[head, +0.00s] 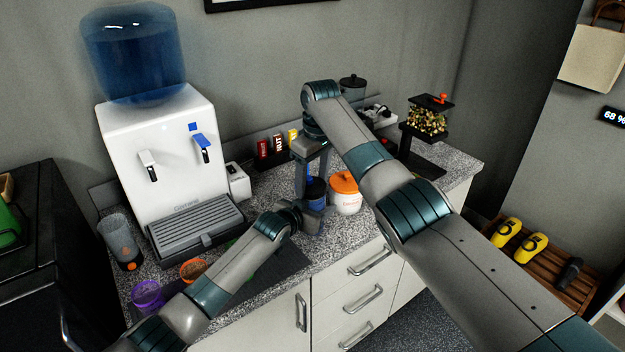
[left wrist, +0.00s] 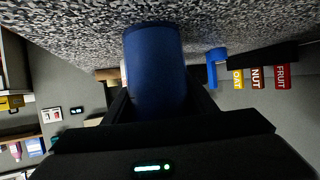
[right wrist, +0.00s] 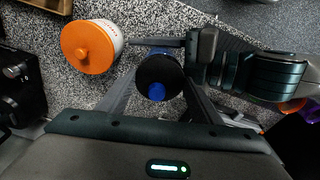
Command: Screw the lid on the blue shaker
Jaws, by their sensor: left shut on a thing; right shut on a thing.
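The blue shaker (head: 312,222) stands upright on the counter, left of a white tub with an orange lid (head: 345,184). Its blue body (left wrist: 157,70) fills the middle of the left wrist view. My left gripper (head: 308,215) is shut on the body from the side. The black lid (right wrist: 158,73) with a blue cap (right wrist: 157,91) sits on top of the shaker in the right wrist view. My right gripper (head: 313,182) points down from above, shut on the lid with a finger on either side. The seam between lid and body is hidden, so I cannot tell how tight it is.
Small labelled boxes (head: 278,145) stand behind the shaker. A candy-like dispenser (head: 428,120) is at the right.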

